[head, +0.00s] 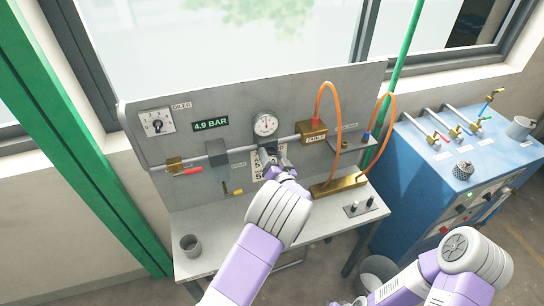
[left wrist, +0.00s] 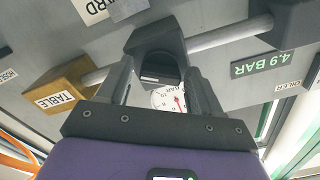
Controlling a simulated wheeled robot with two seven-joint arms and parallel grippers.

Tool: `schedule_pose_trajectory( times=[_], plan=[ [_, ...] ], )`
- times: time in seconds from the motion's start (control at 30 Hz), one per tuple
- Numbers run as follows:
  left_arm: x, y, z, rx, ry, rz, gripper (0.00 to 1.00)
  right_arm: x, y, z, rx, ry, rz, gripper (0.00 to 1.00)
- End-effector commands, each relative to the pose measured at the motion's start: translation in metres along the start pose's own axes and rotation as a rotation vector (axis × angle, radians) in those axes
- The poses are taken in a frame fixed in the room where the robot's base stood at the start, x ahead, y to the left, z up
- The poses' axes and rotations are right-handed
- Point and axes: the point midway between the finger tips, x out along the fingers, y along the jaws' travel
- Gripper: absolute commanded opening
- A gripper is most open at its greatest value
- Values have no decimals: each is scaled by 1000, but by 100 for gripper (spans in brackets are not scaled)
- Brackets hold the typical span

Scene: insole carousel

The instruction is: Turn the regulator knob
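The dark regulator (left wrist: 155,42) is on the grey panel (head: 210,173), below the round pressure gauge (head: 265,124). Its knob (left wrist: 158,68) faces the left wrist camera. My left gripper (head: 273,165) is in front of the regulator. In the left wrist view, which is upside down, its two fingers (left wrist: 159,68) stand apart, one on each side of the knob. I cannot tell whether they touch it. The gauge dial (left wrist: 172,98) shows between the fingers. The display (head: 210,124) reads 4.9 BAR. My right arm is at the bottom right; its gripper is out of view.
A brass block labelled TABLE (head: 311,131) with orange hoses (head: 340,93) is right of the regulator. A red-handled valve (head: 193,171) is on the left. A grey cup (head: 191,245) stands on the bench. A blue cabinet (head: 424,166) stands to the right.

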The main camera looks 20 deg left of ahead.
Motion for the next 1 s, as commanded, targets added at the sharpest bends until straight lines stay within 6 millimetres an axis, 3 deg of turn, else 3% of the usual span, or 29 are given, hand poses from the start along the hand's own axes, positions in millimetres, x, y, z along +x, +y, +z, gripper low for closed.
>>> schedule_pose_trajectory(
  times=[0.37,0.8,1.0],
  plan=[
    [-4,0,0,-1,0,1,72,0,0,0,0,0,0,57],
    [-68,1,0,-1,0,2,72,7,3,0,0,0,0,57],
    [-76,0,0,-1,-1,-1,72,8,3,0,0,0,0,57]
  ],
)
